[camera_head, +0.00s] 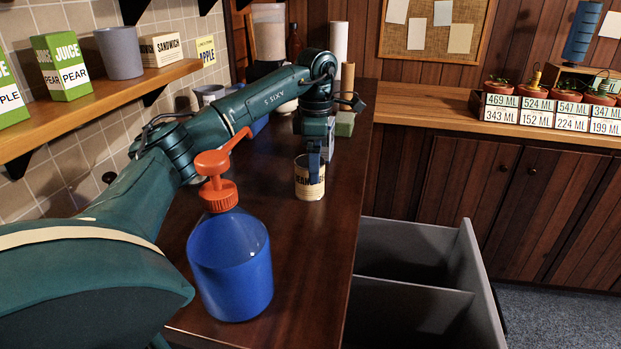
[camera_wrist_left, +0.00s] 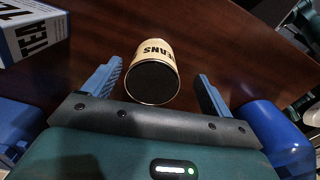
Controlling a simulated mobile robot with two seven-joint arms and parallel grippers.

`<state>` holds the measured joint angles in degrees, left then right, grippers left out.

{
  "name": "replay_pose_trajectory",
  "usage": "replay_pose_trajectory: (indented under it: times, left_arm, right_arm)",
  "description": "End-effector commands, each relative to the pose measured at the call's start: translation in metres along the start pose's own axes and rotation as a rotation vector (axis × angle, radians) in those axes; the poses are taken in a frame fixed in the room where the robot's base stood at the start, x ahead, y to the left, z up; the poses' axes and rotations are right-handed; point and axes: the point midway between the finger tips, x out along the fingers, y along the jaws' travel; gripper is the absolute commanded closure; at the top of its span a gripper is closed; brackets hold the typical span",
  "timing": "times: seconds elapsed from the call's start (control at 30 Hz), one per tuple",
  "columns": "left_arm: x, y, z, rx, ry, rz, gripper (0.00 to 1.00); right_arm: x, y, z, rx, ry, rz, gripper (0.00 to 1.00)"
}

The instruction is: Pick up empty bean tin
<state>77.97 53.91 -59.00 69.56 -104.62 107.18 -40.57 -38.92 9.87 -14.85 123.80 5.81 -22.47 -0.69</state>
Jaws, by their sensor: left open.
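The bean tin (camera_head: 302,184) stands upright on the dark wooden counter. It is cream with dark lettering. In the left wrist view the tin (camera_wrist_left: 153,72) shows a dark open top and lies between and a little beyond the two blue fingers. My left gripper (camera_head: 314,168) is over the tin in the head view, one blue finger showing in front of its rim. In the wrist view my left gripper (camera_wrist_left: 158,82) is open, with a gap between each finger and the tin. My right gripper is not in view.
A blue pump bottle (camera_head: 231,262) with an orange top stands nearer on the counter. A grey open drawer (camera_head: 425,292) with compartments is right of the counter edge. A tea box (camera_wrist_left: 30,35) shows in the wrist view. A wooden shelf (camera_head: 110,95) runs along the left wall.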

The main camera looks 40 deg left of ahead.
Motion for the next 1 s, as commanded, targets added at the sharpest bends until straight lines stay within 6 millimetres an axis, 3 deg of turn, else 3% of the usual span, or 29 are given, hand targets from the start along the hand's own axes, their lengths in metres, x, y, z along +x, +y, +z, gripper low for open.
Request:
replay_pose_trajectory:
  times: [0.17, 0.5, 0.77, 1.0]
  left_arm:
    - [0.012, 0.001, -0.002, -0.001, 0.000, 0.000, 0.15]
    - [0.056, 0.006, -0.010, 0.001, 0.000, -0.001, 0.15]
    - [0.059, 0.006, -0.010, 0.001, -0.002, 0.001, 0.15]
    - [0.059, 0.006, -0.010, 0.001, -0.002, 0.001, 0.32]
  right_arm:
    - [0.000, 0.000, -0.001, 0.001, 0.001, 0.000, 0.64]
    - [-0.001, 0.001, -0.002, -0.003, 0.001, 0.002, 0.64]
    - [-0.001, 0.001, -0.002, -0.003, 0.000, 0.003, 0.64]
    - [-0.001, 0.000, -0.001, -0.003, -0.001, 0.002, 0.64]
